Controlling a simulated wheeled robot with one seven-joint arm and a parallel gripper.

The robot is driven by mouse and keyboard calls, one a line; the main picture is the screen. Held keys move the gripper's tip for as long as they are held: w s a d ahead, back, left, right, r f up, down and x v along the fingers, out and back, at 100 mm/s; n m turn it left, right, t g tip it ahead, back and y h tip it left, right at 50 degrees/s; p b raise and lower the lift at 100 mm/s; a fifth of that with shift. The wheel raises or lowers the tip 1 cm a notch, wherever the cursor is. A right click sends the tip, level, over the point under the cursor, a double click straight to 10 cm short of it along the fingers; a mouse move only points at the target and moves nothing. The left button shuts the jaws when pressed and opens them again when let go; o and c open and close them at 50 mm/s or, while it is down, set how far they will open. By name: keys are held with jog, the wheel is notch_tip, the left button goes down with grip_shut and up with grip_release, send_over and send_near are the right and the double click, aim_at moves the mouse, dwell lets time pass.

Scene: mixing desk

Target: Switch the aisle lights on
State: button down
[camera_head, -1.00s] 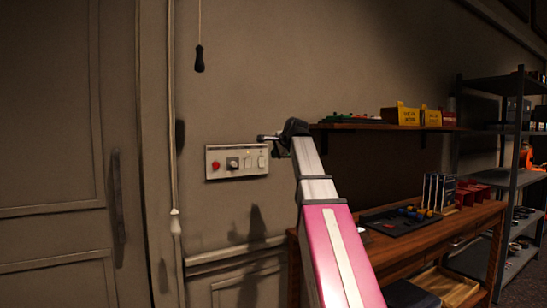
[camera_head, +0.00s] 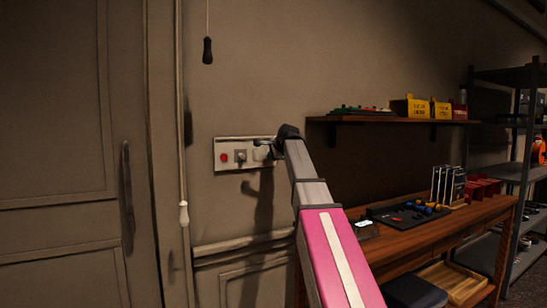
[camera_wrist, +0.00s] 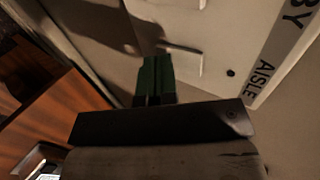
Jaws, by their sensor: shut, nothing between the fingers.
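A pale switch panel (camera_head: 230,166) is on the wall, with a red button (camera_head: 224,157), a dark knob (camera_head: 240,156) and pale switches towards its right end. In the wrist view, the label "AISLE" (camera_wrist: 264,80) stands beside a pale rocker switch (camera_wrist: 188,62). My gripper (camera_head: 264,146) is at the panel's right end and partly covers it. In the wrist view its dark green fingers (camera_wrist: 154,72) are together and empty, with their tips at the rocker's edge. I cannot tell whether they touch it, or which way the rocker is set.
A pull cord with a dark handle (camera_head: 207,50) hangs above the panel. A pale cord handle (camera_head: 184,213) hangs left of it, beside a door (camera_head: 70,150). To the right are a wall shelf (camera_head: 390,119), a wooden desk (camera_head: 400,245) and a metal rack (camera_head: 515,172).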

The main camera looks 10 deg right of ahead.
jog(key=shift+w, duration=0.15)
dwell(0.4)
jog(key=shift+r, duration=0.1)
jog(key=shift+r, duration=0.7)
